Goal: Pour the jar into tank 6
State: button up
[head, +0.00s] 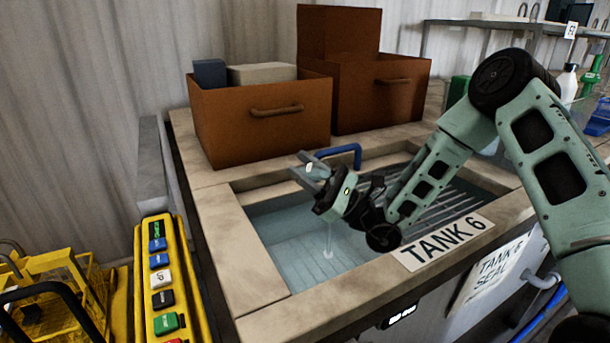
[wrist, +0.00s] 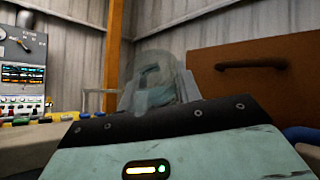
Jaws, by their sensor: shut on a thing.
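Tank 6 (head: 228,232) is an open tank with a pale stone-like rim, a "TANK 6" label (head: 442,243) on its near right edge and clear bluish liquid inside. My gripper (head: 312,170) is over the tank opening, shut on the clear glass jar (wrist: 155,68). The jar shows as a see-through round shape beyond the gripper body in the wrist view and looks tilted. In the head view it is hard to make out between the fingers. A thin pale stream (head: 328,236) drops below the gripper to a small white disturbance on the liquid.
Rusty-brown bins (head: 262,125) stand behind the tank, one holding grey blocks. A blue curved handle (head: 340,152) is at the tank's back edge. Slatted bars cover the tank's right part. A yellow panel with coloured labels (head: 160,285) stands at left.

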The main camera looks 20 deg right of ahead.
jog(key=shift+s+f+n+g+y+b, duration=0.15)
jog(key=shift+n+y+b, duration=0.4)
jog(key=shift+b, duration=0.55)
jog(key=shift+n+g+y+b, duration=0.25)
jog(key=shift+y+b, duration=0.5)
jog(key=shift+b, duration=0.35)
